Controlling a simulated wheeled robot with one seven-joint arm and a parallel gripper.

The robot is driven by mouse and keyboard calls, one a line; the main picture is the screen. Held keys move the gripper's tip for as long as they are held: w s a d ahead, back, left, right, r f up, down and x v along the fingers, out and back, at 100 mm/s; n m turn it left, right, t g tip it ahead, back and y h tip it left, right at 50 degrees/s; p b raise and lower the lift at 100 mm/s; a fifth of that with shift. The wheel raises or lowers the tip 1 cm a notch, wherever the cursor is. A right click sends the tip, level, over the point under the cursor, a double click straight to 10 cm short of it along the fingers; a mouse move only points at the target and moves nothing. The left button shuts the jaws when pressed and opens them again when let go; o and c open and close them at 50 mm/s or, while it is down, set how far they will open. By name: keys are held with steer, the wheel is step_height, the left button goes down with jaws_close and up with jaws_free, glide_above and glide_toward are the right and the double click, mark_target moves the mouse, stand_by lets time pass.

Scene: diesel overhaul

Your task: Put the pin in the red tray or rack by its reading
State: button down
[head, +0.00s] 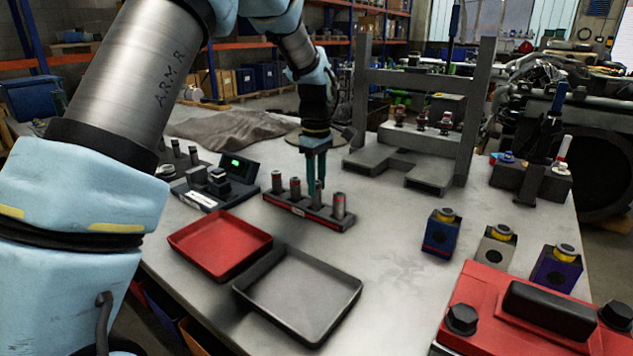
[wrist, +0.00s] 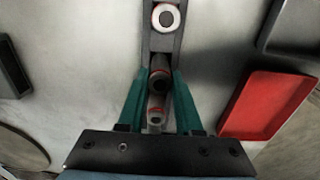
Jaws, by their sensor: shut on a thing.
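My gripper (head: 316,183) points straight down over the pin rack (head: 300,212), a dark bar with a red-edged label and a row of grey pins. Its teal fingers, also in the wrist view (wrist: 160,78), are shut on a dark pin (wrist: 160,84) with a reddish band. I cannot tell whether this pin is clear of its hole. Other pins stand upright in the rack, such as the right end pin (head: 339,205) and the left end pin (head: 277,183). The empty red tray (head: 220,245) lies front left of the rack. A gauge (head: 236,168) with a small lit green display stands behind the tray; its reading is too small to read.
An empty dark grey tray (head: 298,292) lies beside the red tray. A grey press frame (head: 470,110) stands behind the rack. Coloured blocks, including a blue one (head: 440,232), and a red housing (head: 520,315) are at right. The table between rack and blocks is clear.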

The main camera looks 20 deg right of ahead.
steer(key=shift+f, duration=0.4)
steer(key=shift+c, duration=0.5)
jaws_free()
stand_by(0.4)
steer(key=shift+r+p, duration=3.1)
steer(key=shift+r, duration=0.95)
